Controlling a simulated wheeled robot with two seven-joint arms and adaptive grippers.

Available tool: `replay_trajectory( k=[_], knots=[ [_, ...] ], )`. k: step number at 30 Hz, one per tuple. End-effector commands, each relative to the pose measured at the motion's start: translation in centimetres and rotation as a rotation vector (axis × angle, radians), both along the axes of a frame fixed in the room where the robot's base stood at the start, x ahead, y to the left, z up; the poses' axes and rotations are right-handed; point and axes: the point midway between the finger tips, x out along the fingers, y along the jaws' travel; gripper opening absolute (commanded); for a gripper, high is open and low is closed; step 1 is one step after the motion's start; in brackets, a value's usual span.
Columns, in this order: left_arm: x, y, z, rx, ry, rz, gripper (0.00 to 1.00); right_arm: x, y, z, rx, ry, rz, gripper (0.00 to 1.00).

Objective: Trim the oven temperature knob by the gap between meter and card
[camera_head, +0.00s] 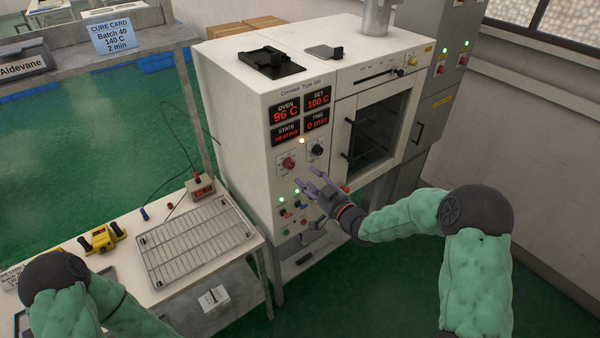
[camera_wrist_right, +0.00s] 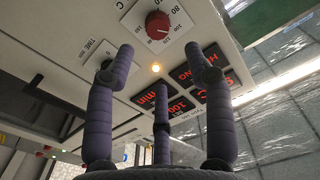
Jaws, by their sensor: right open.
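The white oven (camera_head: 259,130) has red displays. The oven meter (camera_head: 286,111) reads 96 C, the set display (camera_head: 317,98) 100 C, the state display HEATING and the time display 0 min. The cure card (camera_head: 113,36) says Batch 40, 140 C, 2 min. The red temperature knob (camera_head: 289,162) is on the panel left of the black time knob (camera_head: 317,151). The red knob also shows at the top of the right wrist view (camera_wrist_right: 158,24). My right gripper (camera_head: 312,178) is open and empty, just below the knobs, apart from the red one. My left gripper is out of view.
Small lights and buttons (camera_head: 285,212) sit low on the panel. A bench at left holds a wire rack (camera_head: 195,240), a small red-topped box (camera_head: 200,187) and a yellow tool (camera_head: 101,239). The oven door (camera_head: 375,125) has a dark window. Grey cabinets stand at right.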

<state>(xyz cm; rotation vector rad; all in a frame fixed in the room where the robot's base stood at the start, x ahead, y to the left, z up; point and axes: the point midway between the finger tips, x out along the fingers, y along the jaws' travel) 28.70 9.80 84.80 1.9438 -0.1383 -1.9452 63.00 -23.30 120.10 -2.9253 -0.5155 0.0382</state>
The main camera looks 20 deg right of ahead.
Motion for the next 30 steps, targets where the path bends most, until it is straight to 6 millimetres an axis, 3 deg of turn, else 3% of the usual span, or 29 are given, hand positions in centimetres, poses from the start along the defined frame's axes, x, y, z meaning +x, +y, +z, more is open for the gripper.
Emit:
replay_trajectory(
  k=[8, 24, 27, 30],
  knots=[
    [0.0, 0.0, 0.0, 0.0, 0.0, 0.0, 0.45, -2.8, -1.0, 0.0, -0.001, -0.001, 0.0, 0.53],
    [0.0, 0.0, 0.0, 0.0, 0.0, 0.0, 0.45, -3.0, -1.0, 0.0, 0.0, 0.0, 0.0, 0.53],
    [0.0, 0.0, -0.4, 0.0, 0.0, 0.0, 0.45, -3.1, -0.8, -1.4, 0.006, 0.029, -0.004, 0.53],
    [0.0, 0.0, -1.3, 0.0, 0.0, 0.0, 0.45, -3.3, 0.0, -5.2, 0.019, 0.113, -0.018, 0.53]
  ],
)
